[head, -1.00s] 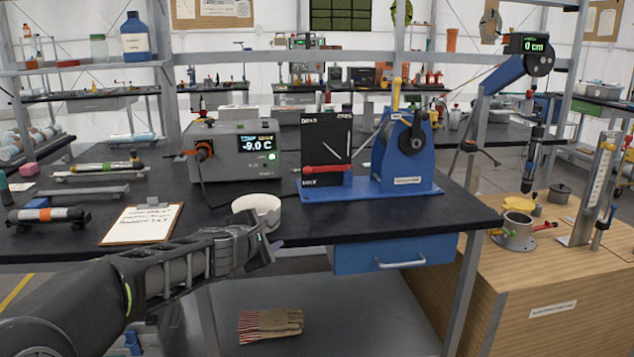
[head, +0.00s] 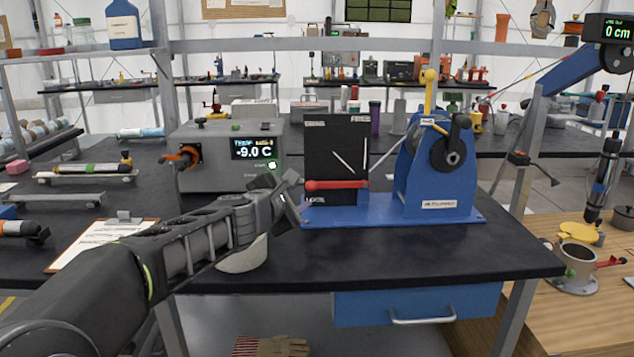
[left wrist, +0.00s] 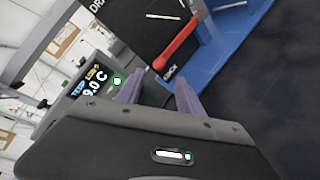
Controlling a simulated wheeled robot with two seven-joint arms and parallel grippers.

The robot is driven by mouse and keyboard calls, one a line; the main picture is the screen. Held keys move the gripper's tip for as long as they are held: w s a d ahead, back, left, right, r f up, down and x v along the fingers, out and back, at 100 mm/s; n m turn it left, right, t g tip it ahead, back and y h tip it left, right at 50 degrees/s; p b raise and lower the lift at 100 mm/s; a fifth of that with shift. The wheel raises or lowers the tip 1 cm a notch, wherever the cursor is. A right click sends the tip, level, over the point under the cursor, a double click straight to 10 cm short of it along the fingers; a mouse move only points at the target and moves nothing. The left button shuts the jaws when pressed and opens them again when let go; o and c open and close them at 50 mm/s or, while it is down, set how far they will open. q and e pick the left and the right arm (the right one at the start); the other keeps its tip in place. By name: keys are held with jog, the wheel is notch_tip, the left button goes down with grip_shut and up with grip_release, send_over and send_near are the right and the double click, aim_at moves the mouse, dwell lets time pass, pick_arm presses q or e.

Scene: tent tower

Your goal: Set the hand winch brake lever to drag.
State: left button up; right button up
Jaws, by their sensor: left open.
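The blue hand winch (head: 425,185) stands on the black bench, with a black brake panel (head: 335,140) on its left side. The red brake lever (head: 336,184) lies level across the lower panel, its knob end at the left beside the lower-left label, which appears to read LOCK. A label at the panel's upper left appears to read DRAG. In the left wrist view the red lever (left wrist: 178,46) is beyond my fingertips. My left gripper (head: 298,194) is open and empty, just left of the lever knob and apart from it. My right gripper is not in view.
A grey temperature box (head: 215,155) reading -9.0 C stands left of the winch. A white bowl (head: 243,262) is partly hidden behind my left arm. A clipboard (head: 100,240) lies at left. The bench front right of the bowl is clear.

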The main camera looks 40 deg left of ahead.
aim_at(310, 187)
pick_arm(q)
jog(key=shift+s+r, duration=0.15)
jog(key=shift+s, duration=0.05)
jog(key=shift+x, duration=3.95)
jog(key=shift+c, duration=0.4)
grip_shut()
